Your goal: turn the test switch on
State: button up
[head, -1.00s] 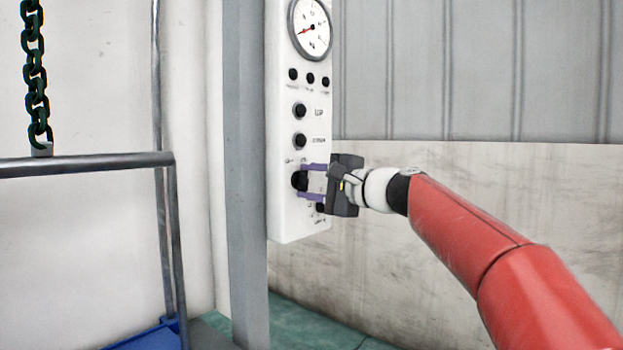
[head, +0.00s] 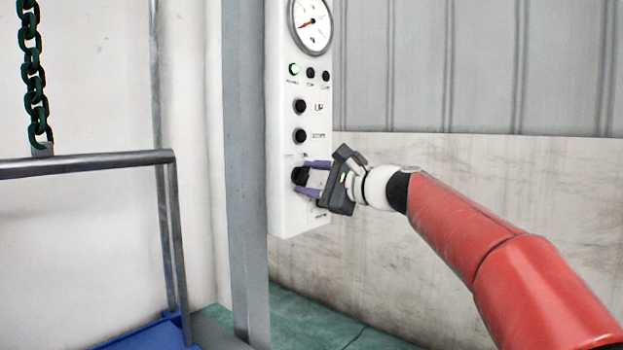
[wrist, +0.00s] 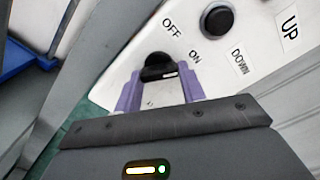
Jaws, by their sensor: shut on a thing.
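The test switch is a black rotary knob (head: 300,176) low on the white control panel (head: 284,215). It also shows in the wrist view (wrist: 158,66), near the OFF and ON labels, with a pale mark on its front. My gripper (head: 308,178) is shut on the knob, with one purple finger on each side of it. The fingers also show in the wrist view (wrist: 160,88). The gripper is tilted in the head view. A small lamp (head: 294,69) at the upper left of the panel glows green.
A pressure gauge (head: 311,24) sits at the panel's top. Black UP (head: 300,106) and DOWN (head: 300,136) buttons are above the switch. A grey post (head: 246,180) stands just left of the panel. A metal rail (head: 85,163) and a chain (head: 34,80) are farther left.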

jog(key=shift+f, duration=0.1)
jog(key=o, duration=1)
jog(key=b+v, duration=0.2)
jog(key=v, duration=0.5)
jog(key=shift+s+d, duration=0.25)
jog(key=shift+d, duration=0.1)
